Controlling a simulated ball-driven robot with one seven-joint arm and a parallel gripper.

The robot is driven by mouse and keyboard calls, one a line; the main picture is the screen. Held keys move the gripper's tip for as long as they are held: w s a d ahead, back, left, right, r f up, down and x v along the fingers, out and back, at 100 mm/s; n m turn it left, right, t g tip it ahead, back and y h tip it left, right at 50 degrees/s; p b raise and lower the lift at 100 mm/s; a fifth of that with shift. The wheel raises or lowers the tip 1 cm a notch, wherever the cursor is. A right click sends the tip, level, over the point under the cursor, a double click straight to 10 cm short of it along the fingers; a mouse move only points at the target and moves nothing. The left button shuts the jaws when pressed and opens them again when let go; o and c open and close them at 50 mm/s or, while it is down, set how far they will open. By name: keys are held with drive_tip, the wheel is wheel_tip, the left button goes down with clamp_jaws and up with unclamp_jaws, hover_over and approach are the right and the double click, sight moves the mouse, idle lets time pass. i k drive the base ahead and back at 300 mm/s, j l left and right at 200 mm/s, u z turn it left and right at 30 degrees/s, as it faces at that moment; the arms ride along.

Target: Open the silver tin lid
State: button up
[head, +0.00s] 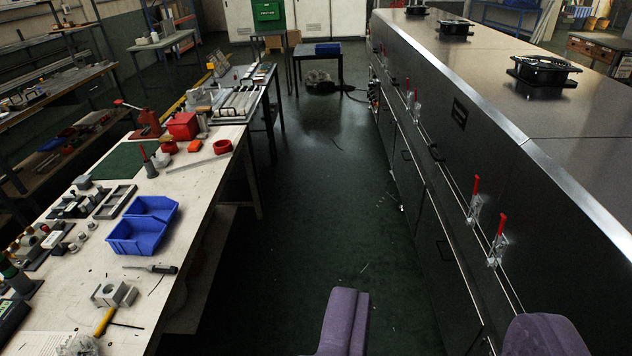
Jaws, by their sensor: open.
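My gripper (440,310) shows at the bottom edge as two purple fingers set wide apart. It is open, with only dark floor and the dryer's lower side showing between the fingers. I cannot make out a silver tin or its lid in this view. A grey metal block (113,294) lies near the front of the bench on the left, but it does not look clearly like a tin. My gripper is well to the right of the bench and touches nothing that I can see.
A long workbench (215,180) on the left holds blue bins (138,235), a screwdriver (152,268), a hammer (104,322) and a red box (183,126). The long dark dryer (445,130) with red-handled clamps (497,241) lines the right.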

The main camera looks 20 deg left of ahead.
sight(157, 157)
drive_tip(key=i+u, duration=0.4)
drive_tip(key=i, duration=1.6)
drive_tip(key=i+u, duration=0.1)
drive_tip(key=i, duration=0.45)
drive_tip(key=i+u, duration=0.1)
drive_tip(key=i, duration=0.5)
drive_tip(key=i+l+u, duration=0.1)
drive_tip(key=i, duration=0.45)
drive_tip(key=i+l+u, duration=0.15)
drive_tip(key=i, duration=0.4)
drive_tip(key=i+j+u, duration=0.25)
drive_tip(key=i+u, duration=0.15)
drive_tip(key=i, duration=0.2)
drive_tip(key=i+j+u, duration=0.1)
drive_tip(key=i+u, duration=0.3)
drive_tip(key=i, duration=0.2)
